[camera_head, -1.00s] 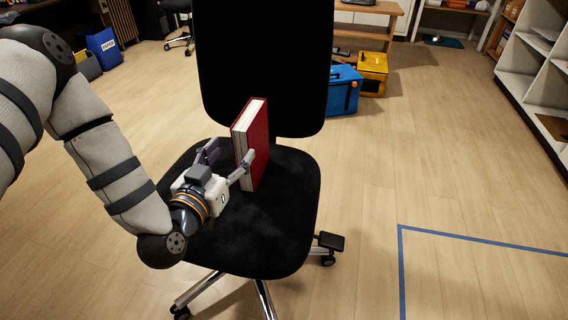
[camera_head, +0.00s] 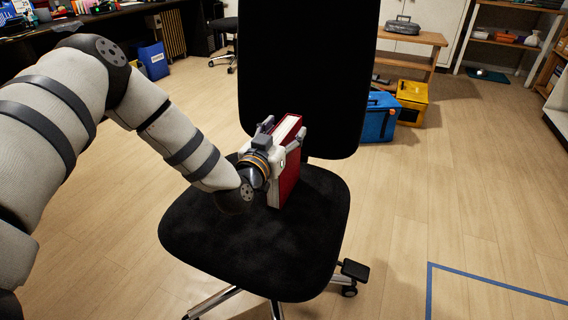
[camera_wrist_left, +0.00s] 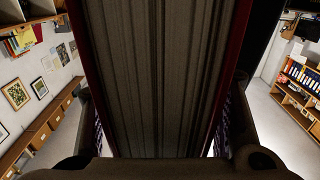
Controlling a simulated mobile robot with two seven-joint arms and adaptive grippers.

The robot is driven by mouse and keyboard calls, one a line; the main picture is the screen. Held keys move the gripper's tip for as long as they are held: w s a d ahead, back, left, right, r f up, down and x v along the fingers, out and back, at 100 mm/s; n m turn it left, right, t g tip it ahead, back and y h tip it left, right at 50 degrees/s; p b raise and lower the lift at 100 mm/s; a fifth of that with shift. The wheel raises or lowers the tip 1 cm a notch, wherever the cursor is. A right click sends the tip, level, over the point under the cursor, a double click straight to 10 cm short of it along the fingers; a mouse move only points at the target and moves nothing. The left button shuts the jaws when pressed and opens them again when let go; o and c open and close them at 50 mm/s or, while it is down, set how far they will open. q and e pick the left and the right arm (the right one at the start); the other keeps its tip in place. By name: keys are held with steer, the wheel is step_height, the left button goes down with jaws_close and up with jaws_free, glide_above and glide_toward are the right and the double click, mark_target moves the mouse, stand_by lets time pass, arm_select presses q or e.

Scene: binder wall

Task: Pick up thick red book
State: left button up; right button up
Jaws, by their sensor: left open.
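The thick red book (camera_head: 289,182) stands upright on the black seat of an office chair (camera_head: 215,240), near the backrest. My left gripper (camera_head: 283,130) is open, with one finger on each side of the book. In the left wrist view the book (camera_wrist_left: 155,70) fills the space between the two fingers, its ribbed page edges facing the camera and red cover edges showing on both sides. I cannot tell whether the fingers touch the covers. The gripper body hides part of the book in the head view. My right gripper is not in view.
The chair's tall backrest (camera_head: 305,70) rises close behind the book. A blue box (camera_head: 378,117) and a yellow box (camera_head: 411,100) stand on the floor behind the chair. Blue tape (camera_head: 490,282) marks the floor at right. The floor around the chair is mostly clear.

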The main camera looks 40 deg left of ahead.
arm_select(q)
steer(key=shift+r, duration=0.1)
jaws_close()
